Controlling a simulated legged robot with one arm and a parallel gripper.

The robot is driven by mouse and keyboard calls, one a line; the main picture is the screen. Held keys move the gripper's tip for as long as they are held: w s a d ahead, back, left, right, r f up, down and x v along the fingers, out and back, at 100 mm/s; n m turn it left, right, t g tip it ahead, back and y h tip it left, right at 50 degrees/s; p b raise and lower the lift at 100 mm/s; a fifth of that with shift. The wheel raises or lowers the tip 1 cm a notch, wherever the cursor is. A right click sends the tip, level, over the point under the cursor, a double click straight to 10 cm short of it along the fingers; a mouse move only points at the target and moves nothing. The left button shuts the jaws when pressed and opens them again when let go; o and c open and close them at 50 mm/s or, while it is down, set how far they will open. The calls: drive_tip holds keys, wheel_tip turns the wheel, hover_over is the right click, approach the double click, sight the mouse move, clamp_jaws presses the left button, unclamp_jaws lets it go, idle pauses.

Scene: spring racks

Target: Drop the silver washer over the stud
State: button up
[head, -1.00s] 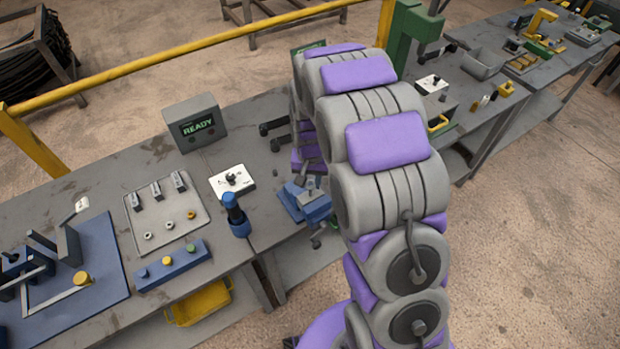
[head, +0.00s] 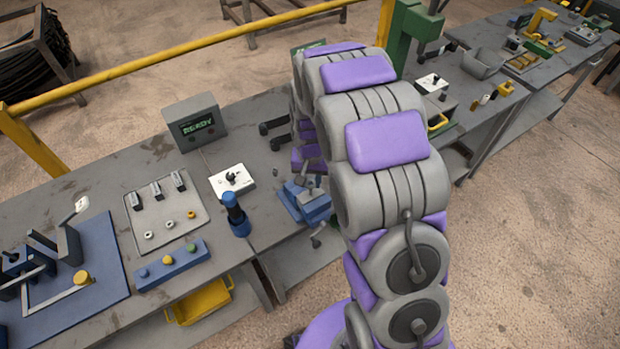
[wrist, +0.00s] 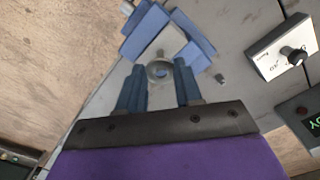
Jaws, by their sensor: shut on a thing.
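In the wrist view my gripper (wrist: 158,78) has two blue fingers with the silver washer (wrist: 159,71) between their tips. The vise also shows in the head view (head: 306,203), partly behind my arm. The washer appears close to the vise's near edge in the picture; the height between them cannot be told. I cannot make out the stud clearly.
A small grey piece (wrist: 220,78) lies on the bench beside the vise. A white box with a knob (head: 232,181), a blue-handled tool (head: 236,215), a grey parts tray (head: 134,227) and a READY display (head: 195,122) stand to the left.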

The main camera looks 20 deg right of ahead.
drive_tip(key=shift+f, duration=1.05)
idle(0.4)
drive_tip(key=o, duration=1.4)
drive_tip(key=shift+r, duration=0.1)
drive_tip(key=shift+r+p, duration=0.8)
drive_tip(key=shift+r, duration=2.65)
